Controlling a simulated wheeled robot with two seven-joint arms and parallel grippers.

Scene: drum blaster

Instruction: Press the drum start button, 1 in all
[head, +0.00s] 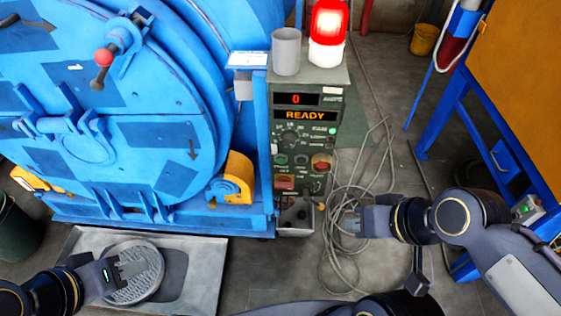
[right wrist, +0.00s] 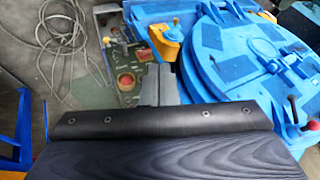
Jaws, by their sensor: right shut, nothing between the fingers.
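The control panel (head: 306,148) stands right of the big blue drum (head: 130,110). Its displays read "0" and "READY". It carries a dial (head: 291,139), a dark green button (head: 281,159), a small lit green lamp (head: 332,131), a red button (head: 321,163) and another red control (head: 284,183). Which is the start button cannot be read. My right gripper (head: 352,222) is shut and empty, low and right of the panel, apart from it. In the right wrist view, the fingers (right wrist: 160,85) show beside a red button (right wrist: 126,82). My left gripper (head: 133,265) is over the round metal grate; its jaw opening is unclear.
A lit red beacon (head: 328,35) and a grey cup (head: 286,52) stand on top of the panel box. Loose cables (head: 345,200) lie on the floor right of it. A blue-framed orange cabinet (head: 520,70) stands at the right. A metal tray (head: 205,265) lies before the drum.

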